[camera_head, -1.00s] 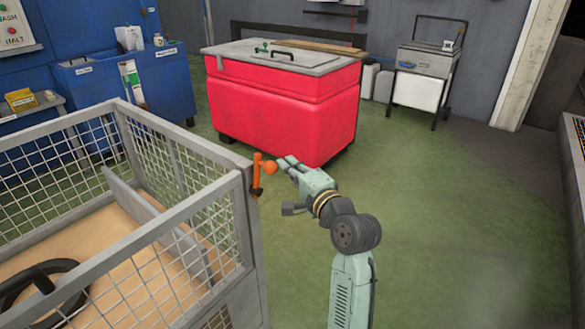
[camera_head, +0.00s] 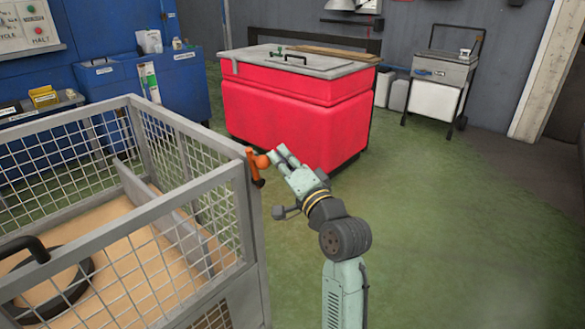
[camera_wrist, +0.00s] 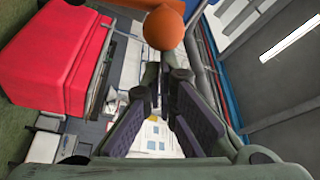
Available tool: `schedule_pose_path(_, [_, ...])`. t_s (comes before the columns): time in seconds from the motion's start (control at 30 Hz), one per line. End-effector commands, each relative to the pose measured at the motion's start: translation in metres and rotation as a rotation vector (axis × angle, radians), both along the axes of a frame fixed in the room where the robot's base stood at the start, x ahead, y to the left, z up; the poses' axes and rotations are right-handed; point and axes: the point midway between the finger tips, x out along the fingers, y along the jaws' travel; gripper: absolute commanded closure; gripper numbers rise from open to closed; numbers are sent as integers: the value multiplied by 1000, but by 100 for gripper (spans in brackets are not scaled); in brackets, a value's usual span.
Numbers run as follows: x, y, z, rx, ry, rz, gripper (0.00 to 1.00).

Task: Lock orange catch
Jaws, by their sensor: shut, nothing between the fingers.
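The orange catch (camera_head: 254,164) is fixed to the corner post of the grey mesh cage (camera_head: 246,205) in the head view. Its round orange knob points right, towards my gripper. My gripper (camera_head: 280,153) is shut and empty, with its fingertips close beside the knob. In the wrist view the orange knob (camera_wrist: 164,30) shows large at the top, just beyond the tips of my gripper (camera_wrist: 157,70). Whether the fingers touch the knob I cannot tell.
The cage holds a black ring-shaped thing (camera_head: 48,285) on its tan floor. A red chest (camera_head: 290,115) with a grey lid stands behind my gripper. A grey cart (camera_head: 440,85) stands at the back right. Green floor (camera_head: 450,230) to the right is clear.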

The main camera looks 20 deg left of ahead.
Motion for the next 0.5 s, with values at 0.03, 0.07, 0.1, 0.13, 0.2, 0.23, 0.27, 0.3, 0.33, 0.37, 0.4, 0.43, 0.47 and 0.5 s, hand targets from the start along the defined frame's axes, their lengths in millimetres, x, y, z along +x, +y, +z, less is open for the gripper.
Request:
schedule_pose_path(0.03, [-5, 3, -8, -14, -43, 3, 100])
schedule_pose_path(0.07, [-7, 3, -7, -24, -71, 2, 100])
schedule_pose_path(0.1, [-10, 4, -7, -37, -108, 2, 100])
schedule_pose_path(0.13, [-12, 5, -7, -46, -134, 1, 100])
schedule_pose_path(0.2, [-18, 7, -9, -70, -196, 0, 100])
schedule_pose_path(0.23, [-20, 8, -9, -80, -223, 0, 100])
schedule_pose_path(0.27, [-23, 9, -9, -89, -250, 1, 100])
schedule_pose_path(0.3, [-26, 10, -10, -103, -285, 1, 100])
schedule_pose_path(0.33, [-28, 11, -11, -112, -312, 1, 100])
schedule_pose_path(0.37, [-30, 11, -11, -122, -339, 0, 100])
schedule_pose_path(0.4, [-34, 13, -12, -135, -375, 0, 100])
schedule_pose_path(0.43, [-36, 13, -13, -145, -403, 0, 100])
schedule_pose_path(0.47, [-38, 14, -14, -154, -428, 1, 100])
schedule_pose_path(0.5, [-41, 15, -15, -168, -465, 0, 100])
